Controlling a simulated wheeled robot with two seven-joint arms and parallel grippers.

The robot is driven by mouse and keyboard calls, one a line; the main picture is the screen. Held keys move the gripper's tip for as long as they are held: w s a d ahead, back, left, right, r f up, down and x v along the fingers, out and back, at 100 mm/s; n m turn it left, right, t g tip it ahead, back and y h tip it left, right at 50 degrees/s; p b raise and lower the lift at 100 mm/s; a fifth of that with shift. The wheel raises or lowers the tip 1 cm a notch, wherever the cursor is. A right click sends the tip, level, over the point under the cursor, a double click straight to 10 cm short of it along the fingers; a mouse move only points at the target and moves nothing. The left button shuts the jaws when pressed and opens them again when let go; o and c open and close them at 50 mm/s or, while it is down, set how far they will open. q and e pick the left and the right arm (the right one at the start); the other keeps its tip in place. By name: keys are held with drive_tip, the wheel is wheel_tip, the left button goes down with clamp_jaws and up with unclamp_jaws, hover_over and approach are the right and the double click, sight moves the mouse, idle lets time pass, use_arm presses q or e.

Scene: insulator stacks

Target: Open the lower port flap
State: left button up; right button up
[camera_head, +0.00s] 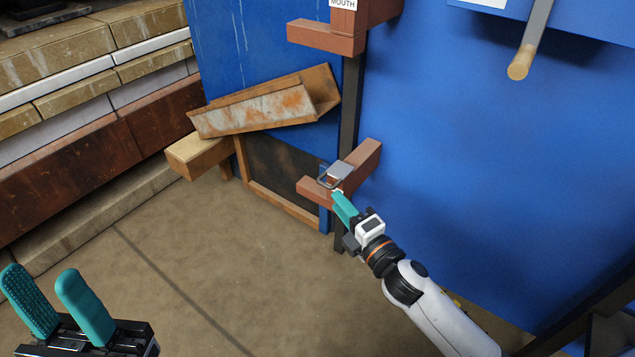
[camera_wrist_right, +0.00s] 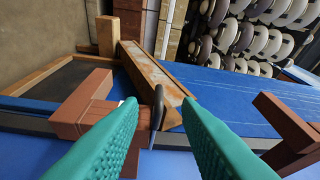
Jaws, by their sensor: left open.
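In the head view a brick-red lower block (camera_head: 363,162) stands out from the blue panel and carries a small grey metal plate with a loop handle (camera_head: 333,181). I cannot tell for sure which part is the flap. My right gripper (camera_head: 340,196) is at this handle. In the right wrist view the dark handle (camera_wrist_right: 157,112) shows between the tips of my right gripper (camera_wrist_right: 159,104), whose green fingers are apart. The red block (camera_wrist_right: 82,108) is behind the left finger, which partly hides it. My left gripper (camera_head: 40,271) is open and empty at the lower left, far from the panel.
A rusty sloped chute (camera_head: 262,108) and a wooden block (camera_head: 197,155) are left of the handle. An upper brick-red block (camera_head: 325,38) marked MOUTH and a rod with a wooden tip (camera_head: 520,65) stick out above. The floor (camera_head: 190,250) between my grippers is clear.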

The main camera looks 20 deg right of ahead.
sight(322, 183)
drive_tip(key=b+x, duration=0.1)
drive_tip(key=x, duration=0.8)
drive_tip(key=shift+w+b, duration=0.3)
drive_tip(key=shift+b, duration=0.05)
drive_tip(key=shift+c, duration=0.4)
clamp_jaws()
